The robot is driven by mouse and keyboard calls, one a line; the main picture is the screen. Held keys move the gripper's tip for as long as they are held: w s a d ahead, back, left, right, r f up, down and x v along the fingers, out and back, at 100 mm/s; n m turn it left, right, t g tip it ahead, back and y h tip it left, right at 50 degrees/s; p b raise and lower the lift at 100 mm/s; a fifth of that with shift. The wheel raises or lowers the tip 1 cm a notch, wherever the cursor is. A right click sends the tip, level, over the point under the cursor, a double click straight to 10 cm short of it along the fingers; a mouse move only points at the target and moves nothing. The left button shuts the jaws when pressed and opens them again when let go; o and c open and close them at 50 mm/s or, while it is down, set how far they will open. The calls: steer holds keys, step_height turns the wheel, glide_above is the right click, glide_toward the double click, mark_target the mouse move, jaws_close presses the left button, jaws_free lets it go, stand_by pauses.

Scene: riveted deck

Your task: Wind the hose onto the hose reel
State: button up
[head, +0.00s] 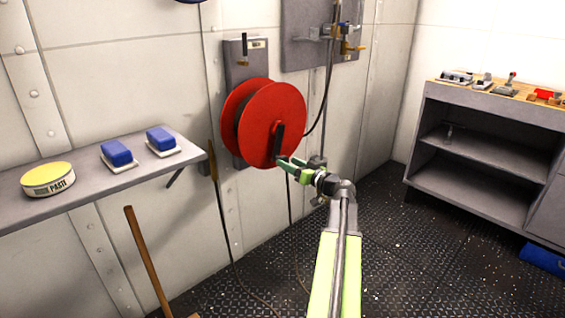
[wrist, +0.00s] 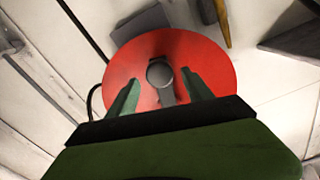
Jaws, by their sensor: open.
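The red hose reel (head: 265,112) is mounted on a grey wall plate; it also fills the middle of the wrist view (wrist: 215,65). Its dark crank (head: 278,140) hangs down from the hub on the front face. My green gripper (head: 284,163) is at the crank's lower end. In the wrist view my gripper (wrist: 162,84) is open, with the round grey end of the crank (wrist: 160,73) between its fingers; contact cannot be told. A dark hose (head: 290,215) hangs below the reel towards the floor. The wound part is mostly hidden between the discs.
A grey shelf (head: 95,170) at left holds a yellow-topped tin (head: 48,179) and two blue brushes (head: 117,153). A wooden handle (head: 146,260) leans below. A valve panel (head: 300,50) is above right. A workbench (head: 490,105) stands at right. Dark floor (head: 400,250) between is open.

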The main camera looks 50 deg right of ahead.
mark_target(286, 161)
steer(key=shift+w+d, duration=0.15)
steer(key=shift+w, duration=1.75)
steer(key=shift+c, duration=0.5)
